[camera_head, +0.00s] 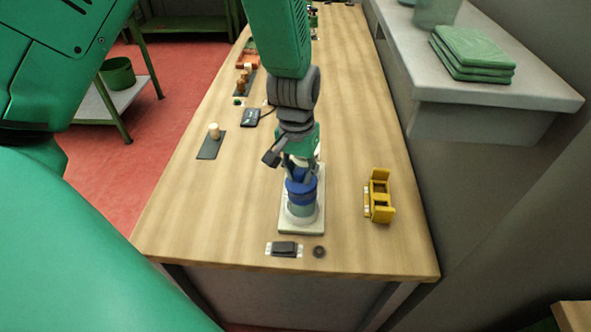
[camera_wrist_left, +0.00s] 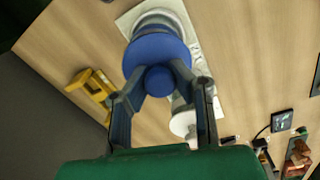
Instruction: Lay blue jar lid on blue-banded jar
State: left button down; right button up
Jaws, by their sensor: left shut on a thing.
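The blue jar lid (camera_head: 299,182) is a round disc with a knob. My left gripper (camera_head: 299,168) is shut on its knob. In the left wrist view the lid (camera_wrist_left: 157,53) shows just beyond the fingertips of this gripper (camera_wrist_left: 160,82). The blue-banded jar (camera_head: 301,209) stands upright on a pale board (camera_head: 287,228), directly below the lid in the head view. The lid hides the jar's mouth, so I cannot tell whether they touch. In the left wrist view part of the jar (camera_wrist_left: 158,18) shows behind the lid. My right gripper is not in view.
A yellow holder (camera_head: 379,197) stands right of the board. A black item (camera_head: 285,248) and a small dark ring (camera_head: 319,252) lie near the front edge. A dark mat (camera_head: 211,146) with a cork-coloured stopper (camera_head: 214,131) lies to the left. Table (camera_head: 240,215) left of the board is clear.

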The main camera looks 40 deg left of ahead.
pick_arm(q)
jog(key=shift+d+r, duration=0.25)
jog(key=shift+d, duration=0.2)
jog(key=shift+r, duration=0.1)
jog(key=shift+a+p, duration=0.4)
jog(key=shift+a, duration=0.75)
jog(key=shift+d+r+p, duration=0.2)
jog(key=shift+d+p, duration=0.15)
jog(key=shift+d, duration=0.1)
jog(key=shift+d+r, duration=0.15)
jog(key=shift+d, duration=0.5)
jog(key=shift+a, duration=0.55)
jog(key=shift+a+f, duration=0.45)
jog(key=shift+s+d+f, duration=0.1)
jog(key=shift+d+f, duration=0.05)
jog(key=shift+d, duration=0.4)
jog(key=shift+d+f, duration=0.15)
jog(key=shift+d, duration=0.05)
jog(key=shift+a+f, duration=0.15)
jog(key=shift+a, duration=0.5)
jog(key=shift+d+r, duration=0.25)
jog(key=shift+d, duration=0.4)
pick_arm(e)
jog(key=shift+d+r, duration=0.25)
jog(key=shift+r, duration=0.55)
